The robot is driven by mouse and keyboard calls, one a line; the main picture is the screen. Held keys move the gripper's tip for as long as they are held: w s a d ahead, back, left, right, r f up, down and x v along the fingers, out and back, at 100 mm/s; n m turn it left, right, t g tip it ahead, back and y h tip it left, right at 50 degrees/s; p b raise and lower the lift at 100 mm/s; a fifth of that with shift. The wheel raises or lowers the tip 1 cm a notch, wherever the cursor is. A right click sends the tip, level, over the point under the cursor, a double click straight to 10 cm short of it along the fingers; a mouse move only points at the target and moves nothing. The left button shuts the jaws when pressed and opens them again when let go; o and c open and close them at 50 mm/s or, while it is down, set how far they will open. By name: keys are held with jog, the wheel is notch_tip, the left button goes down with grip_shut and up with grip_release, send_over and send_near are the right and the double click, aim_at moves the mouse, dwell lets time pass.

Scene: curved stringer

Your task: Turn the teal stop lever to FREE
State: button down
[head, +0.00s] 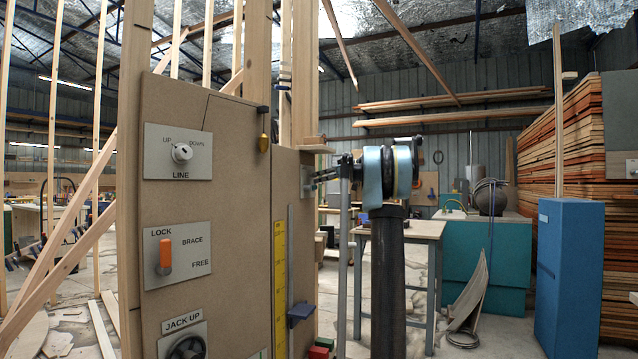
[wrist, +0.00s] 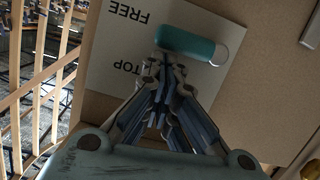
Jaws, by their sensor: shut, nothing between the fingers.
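The teal stop lever (wrist: 185,41) shows in the wrist view on a white plate (wrist: 112,45). The plate's lettering is upside down there: FREE above and TOP, with any letter before it hidden, below. The lever lies nearly level in the picture, its left end between the heights of the two words. My gripper (wrist: 164,68) is shut and empty, its fingertips just below the lever's left half in the picture. I cannot tell whether they touch it. In the head view my gripper (head: 322,178) is at the panel's right edge, and the lever cannot be made out.
The brown panel (head: 235,205) also carries a LINE knob (head: 182,153), an orange lever (head: 165,256) at LOCK and a dark JACK UP wheel (head: 187,348). A brass weight (head: 263,143) hangs on it. A blue block (head: 570,275) and stacked timber (head: 575,140) stand at the right.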

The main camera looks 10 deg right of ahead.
jog(key=r, duration=0.4)
jog(key=shift+s+d, duration=0.15)
jog(key=shift+d, duration=0.15)
jog(key=v, duration=0.9)
jog(key=s+a+f+m+g+h, duration=0.15)
jog(key=s+a+f, duration=0.25)
jog(key=s+f, duration=0.45)
jog(key=s+a+f+m+g+h, duration=0.1)
jog(key=s+a+f+m+h, duration=0.2)
jog(key=s+f, duration=0.55)
jog(key=s+a+f+m+g+h, duration=0.2)
jog(key=s+a+f, duration=0.2)
jog(key=s+f, duration=0.45)
jog(key=s+d+f+m+h, duration=0.3)
jog(key=s+f, duration=1.1)
jog(key=f, duration=0.3)
jog(key=s+d+f+m+h, duration=0.3)
jog(key=s+f+m+h, duration=0.1)
jog(key=s+f, duration=1.1)
jog(key=shift+s+f, duration=0.35)
jog(key=shift+f, duration=0.6)
jog(key=shift+g, duration=0.25)
